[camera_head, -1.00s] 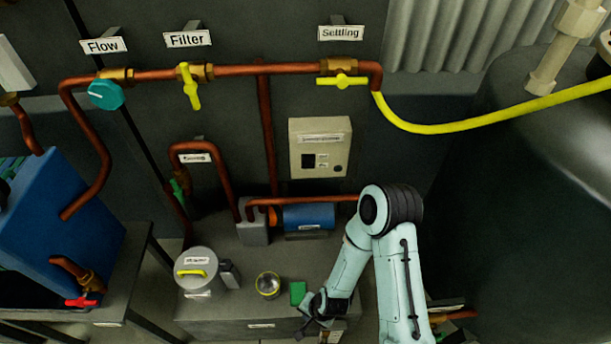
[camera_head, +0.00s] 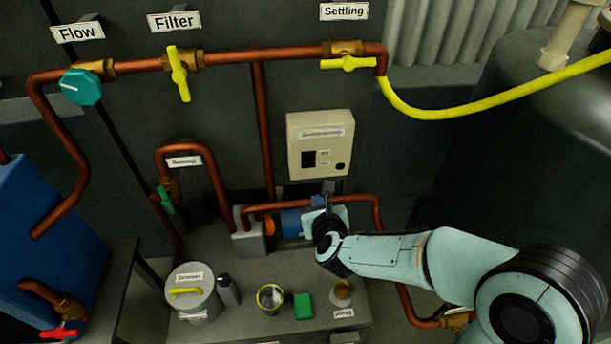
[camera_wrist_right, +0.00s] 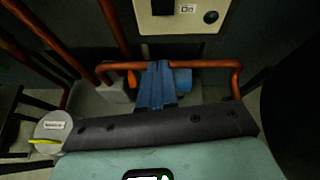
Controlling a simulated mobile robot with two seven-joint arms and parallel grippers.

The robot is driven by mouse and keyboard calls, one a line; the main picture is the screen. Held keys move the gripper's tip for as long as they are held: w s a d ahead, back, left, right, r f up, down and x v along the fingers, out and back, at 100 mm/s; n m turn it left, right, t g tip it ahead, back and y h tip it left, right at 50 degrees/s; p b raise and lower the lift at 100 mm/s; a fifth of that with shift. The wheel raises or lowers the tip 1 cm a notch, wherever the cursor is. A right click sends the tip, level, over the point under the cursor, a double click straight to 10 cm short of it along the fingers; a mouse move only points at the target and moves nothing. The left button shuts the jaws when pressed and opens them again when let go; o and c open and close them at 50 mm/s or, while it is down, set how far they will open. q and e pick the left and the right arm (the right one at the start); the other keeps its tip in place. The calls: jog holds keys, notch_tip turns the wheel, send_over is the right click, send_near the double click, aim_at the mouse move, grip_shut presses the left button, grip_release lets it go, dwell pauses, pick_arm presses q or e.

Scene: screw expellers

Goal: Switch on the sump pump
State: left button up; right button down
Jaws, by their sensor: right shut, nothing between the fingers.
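The beige control box (camera_head: 320,144) is on the dark wall below the pipe, with a label on top, a dark switch (camera_head: 308,158) at left and a round black knob at right. In the right wrist view the box (camera_wrist_right: 200,22) shows at the top, with an "On" label beside the dark switch. The blue pump (camera_head: 292,222) sits below the box, partly hidden by my right gripper. My right gripper (camera_head: 328,186) is shut and empty, just below the box and apart from the switch. It also shows in the right wrist view (camera_wrist_right: 158,66). My left gripper is not in view.
Copper pipes (camera_head: 265,130) run around the box and pump. Yellow valves (camera_head: 347,63) and a teal flow knob (camera_head: 82,87) are above. A strainer pot (camera_head: 193,300), a green block (camera_head: 303,306) and small items stand on the bench. A dark tank is at right.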

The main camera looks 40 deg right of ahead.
jog(key=shift+s+d+r+m+h, duration=0.1)
jog(key=shift+r+m+h, duration=0.05)
jog(key=shift+r+m, duration=0.35)
jog(key=shift+d+r+m+h, duration=0.1)
jog(key=shift+r+m+h, duration=0.05)
jog(key=shift+r+m, duration=0.3)
send_near(309, 167)
notch_tip(309, 167, down, 2)
jog(key=w, duration=0.1)
jog(key=shift+w+d+f, duration=0.2)
jog(key=shift+w+d, duration=0.55)
jog(key=shift+w, duration=0.3)
jog(key=shift+w+d+f, duration=0.2)
jog(key=shift+w+d, duration=0.55)
jog(key=shift+w, duration=0.25)
